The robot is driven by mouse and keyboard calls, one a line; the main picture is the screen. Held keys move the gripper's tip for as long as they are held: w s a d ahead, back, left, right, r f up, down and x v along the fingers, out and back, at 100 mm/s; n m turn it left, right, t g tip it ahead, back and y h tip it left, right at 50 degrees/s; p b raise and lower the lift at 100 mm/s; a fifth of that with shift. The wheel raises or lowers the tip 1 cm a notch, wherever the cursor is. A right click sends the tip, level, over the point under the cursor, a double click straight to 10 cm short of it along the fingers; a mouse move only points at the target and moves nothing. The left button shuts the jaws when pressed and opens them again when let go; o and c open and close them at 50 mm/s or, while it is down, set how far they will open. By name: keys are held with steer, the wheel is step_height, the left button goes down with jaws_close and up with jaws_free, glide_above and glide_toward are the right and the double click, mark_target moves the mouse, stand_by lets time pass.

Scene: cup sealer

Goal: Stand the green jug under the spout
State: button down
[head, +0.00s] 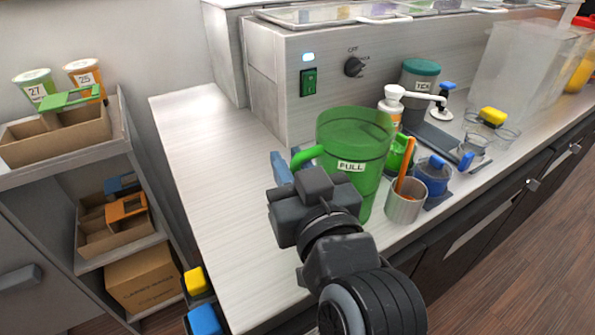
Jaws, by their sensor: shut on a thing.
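The green jug (369,178), see-through and labelled "FULL", is upright over the front of the counter in the head view. Its handle (306,157) points left. My gripper (284,167) is at the handle side of the jug and shut on it; the exact grip is partly hidden by my wrist. I cannot tell whether the jug's base touches the counter. A white pump bottle (392,107) stands behind the jug, its spout (424,96) pointing right. No other spout is clear.
A steel cup (404,207) with an orange stick and a blue jug (433,177) are close right of the green jug. The counter's left part (205,160) is bare.

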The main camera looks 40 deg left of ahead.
steer(key=d+r+b, duration=0.1)
steer(key=d+r, duration=0.8)
steer(key=d, duration=0.2)
steer(key=shift+w+d+r+b, duration=0.3)
steer(key=shift+w+d+r, duration=0.05)
steer(key=shift+w+r, duration=0.1)
